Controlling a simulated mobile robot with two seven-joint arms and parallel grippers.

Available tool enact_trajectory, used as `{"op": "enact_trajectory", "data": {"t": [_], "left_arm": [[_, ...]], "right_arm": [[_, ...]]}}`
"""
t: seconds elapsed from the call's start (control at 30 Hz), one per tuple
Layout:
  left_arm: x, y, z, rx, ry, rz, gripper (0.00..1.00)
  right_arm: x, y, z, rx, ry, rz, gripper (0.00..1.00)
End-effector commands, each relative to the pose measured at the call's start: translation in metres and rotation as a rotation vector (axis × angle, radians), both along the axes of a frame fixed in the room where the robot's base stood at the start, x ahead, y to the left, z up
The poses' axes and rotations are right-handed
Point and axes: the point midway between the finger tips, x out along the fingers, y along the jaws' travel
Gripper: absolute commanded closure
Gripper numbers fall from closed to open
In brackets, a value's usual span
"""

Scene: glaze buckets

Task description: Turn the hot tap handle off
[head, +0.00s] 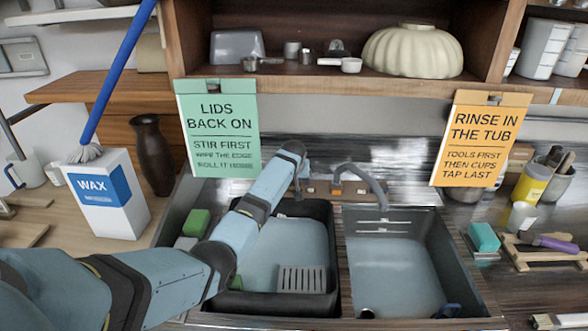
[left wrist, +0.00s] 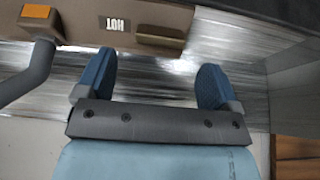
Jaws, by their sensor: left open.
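The brown tap base (left wrist: 110,18) crosses the top of the left wrist view, with an upside-down HOT label (left wrist: 114,23). A brownish block-like hot tap handle (left wrist: 160,38) sits right of the label. My left gripper (left wrist: 154,78) is open and empty, its two blue fingers apart and pointing at the base. The handle lies beyond the fingertips, between their lines, with no clear contact. In the head view my left arm reaches over the left basin, and my left gripper (head: 298,190) is small beside the tap base (head: 350,188). My right gripper is not in view.
The grey curved spout (head: 365,178) rises right of my gripper; it also shows in the left wrist view (left wrist: 30,75). Below are a left tub (head: 325,235) and right basin (head: 438,255). A green sign (head: 218,130) and shelf (head: 330,82) are above.

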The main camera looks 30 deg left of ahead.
Motion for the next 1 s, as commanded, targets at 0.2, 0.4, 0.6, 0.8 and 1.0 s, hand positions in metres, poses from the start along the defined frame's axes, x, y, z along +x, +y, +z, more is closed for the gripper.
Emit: {"op": "enact_trajectory", "data": {"t": [0.2, 0.4, 0.6, 0.8, 1.0], "left_arm": [[-0.018, -0.012, 0.043, 0.001, -0.003, -0.001, 0.13], [-0.028, -0.018, 0.066, 0.001, -0.001, -0.001, 0.13], [-0.031, -0.019, 0.072, 0.001, 0.002, 0.000, 0.13], [-0.031, -0.019, 0.072, 0.001, 0.002, 0.000, 0.13], [-0.031, -0.019, 0.072, 0.001, 0.002, 0.000, 0.13]], "right_arm": [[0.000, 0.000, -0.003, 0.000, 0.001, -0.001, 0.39], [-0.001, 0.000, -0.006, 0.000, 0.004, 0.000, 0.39], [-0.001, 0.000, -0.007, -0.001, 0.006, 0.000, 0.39], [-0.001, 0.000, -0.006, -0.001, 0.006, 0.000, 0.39], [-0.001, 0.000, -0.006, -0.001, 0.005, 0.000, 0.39]]}}
